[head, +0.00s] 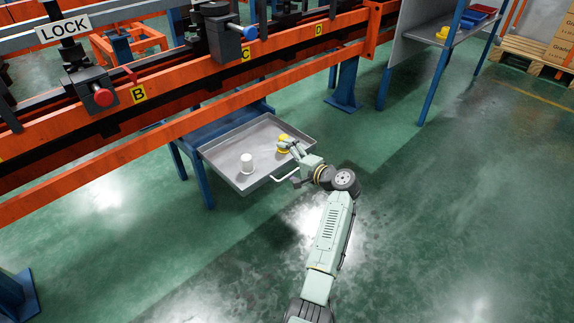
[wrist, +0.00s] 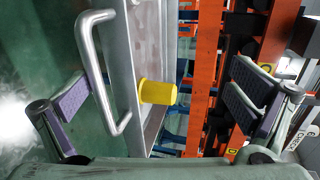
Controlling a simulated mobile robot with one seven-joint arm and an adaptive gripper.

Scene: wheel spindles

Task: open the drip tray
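The drip tray (head: 215,153) is a shallow grey metal tray sticking out from below the orange rail. Its bar handle (head: 287,178) is on the front side and also shows in the wrist view (wrist: 99,75). My gripper (head: 292,149) is over the tray's front right corner. In the wrist view my gripper (wrist: 160,88) is open, fingers wide apart, with the handle and tray wall between them. The handle lies nearer the left finger. No grip on it shows; contact is unclear. A yellow cup (wrist: 158,93) is in the tray, beyond the fingers.
The orange rail (head: 190,122) runs above the tray, with blue legs (head: 196,172) beneath. A blue and grey shelf (head: 440,45) is at upper right. The green floor in front of the tray is clear.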

